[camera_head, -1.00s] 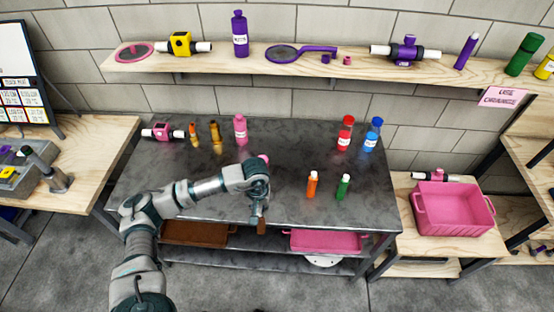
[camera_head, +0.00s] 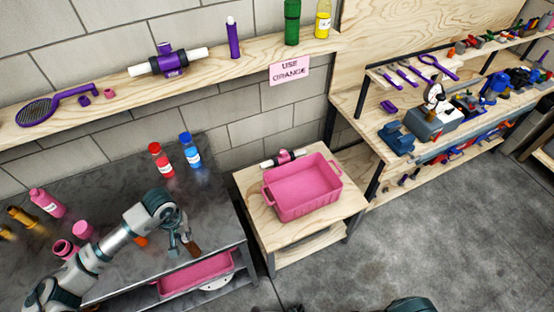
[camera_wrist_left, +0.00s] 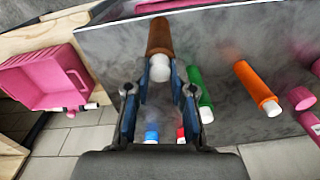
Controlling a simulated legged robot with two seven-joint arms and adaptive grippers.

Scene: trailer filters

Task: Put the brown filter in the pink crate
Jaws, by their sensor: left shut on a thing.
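The brown filter (camera_head: 195,249) is a short brown tube. The left wrist view shows its brown body (camera_wrist_left: 160,36) with a white end between the fingers. My left gripper (camera_head: 185,243) is shut on it, near the front right edge of the dark metal table. The fingers also show in the left wrist view (camera_wrist_left: 159,88). An empty pink crate (camera_head: 303,212) stands on the small wooden table, right of the gripper and apart from it. It also shows at the left of the wrist view (camera_wrist_left: 45,80). My right gripper is not in view.
Another pink crate (camera_head: 197,275) sits on the shelf under the metal table (camera_head: 125,270). Red (camera_head: 160,160) and blue (camera_head: 190,150) bottles stand near its back edge. A pink-and-white part (camera_head: 285,156) lies behind the upper crate on the wooden table (camera_head: 258,212).

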